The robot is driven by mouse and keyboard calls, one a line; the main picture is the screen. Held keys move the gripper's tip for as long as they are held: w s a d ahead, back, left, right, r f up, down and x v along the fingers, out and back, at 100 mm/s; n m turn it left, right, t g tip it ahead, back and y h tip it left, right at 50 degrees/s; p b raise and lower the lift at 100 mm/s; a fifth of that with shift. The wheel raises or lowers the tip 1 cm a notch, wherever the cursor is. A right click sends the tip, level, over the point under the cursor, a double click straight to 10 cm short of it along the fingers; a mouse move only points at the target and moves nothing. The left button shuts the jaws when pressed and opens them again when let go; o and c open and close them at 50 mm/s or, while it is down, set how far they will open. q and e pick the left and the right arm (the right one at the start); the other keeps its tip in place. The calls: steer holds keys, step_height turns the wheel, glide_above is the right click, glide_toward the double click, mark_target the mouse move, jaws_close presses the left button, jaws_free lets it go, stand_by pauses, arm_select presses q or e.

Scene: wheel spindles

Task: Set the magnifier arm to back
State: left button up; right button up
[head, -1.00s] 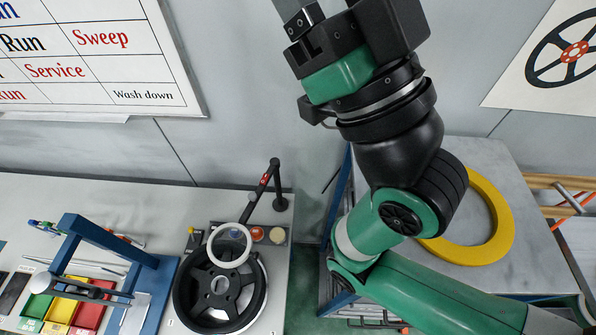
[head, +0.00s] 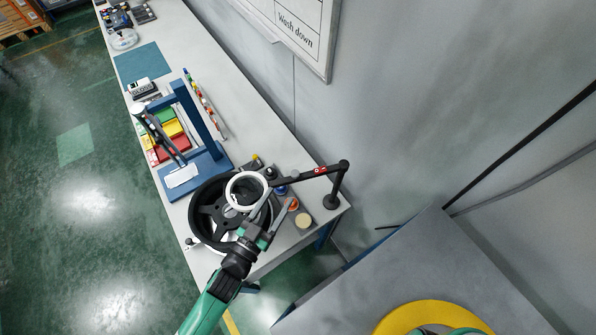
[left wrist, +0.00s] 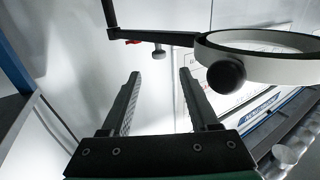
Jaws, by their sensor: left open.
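The magnifier arm (head: 305,173) is black with a red mark and runs left from its post (head: 335,185) at the bench's corner. Its white lens ring (head: 233,194) hangs over the black spoked wheel (head: 203,222). In the left wrist view the ring (left wrist: 275,39) is at right with a round black knob (left wrist: 226,76), and the dark arm (left wrist: 160,36) crosses the top. My left gripper (head: 271,215) is close to the ring's near side; in the left wrist view it (left wrist: 160,75) is open and empty, with the knob right of its right finger.
Small coloured cups (head: 293,204) sit below the arm. A yellow ring (head: 400,318) lies on the grey table at lower right.

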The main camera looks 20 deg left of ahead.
mark_target(293, 176)
arm_select(q)
steer(key=w, duration=0.3)
steer(key=w+b, duration=0.1)
steer(key=w, duration=0.2)
steer(key=w+d, duration=0.1)
steer(key=w, duration=0.3)
jaws_close()
stand_by(1.0)
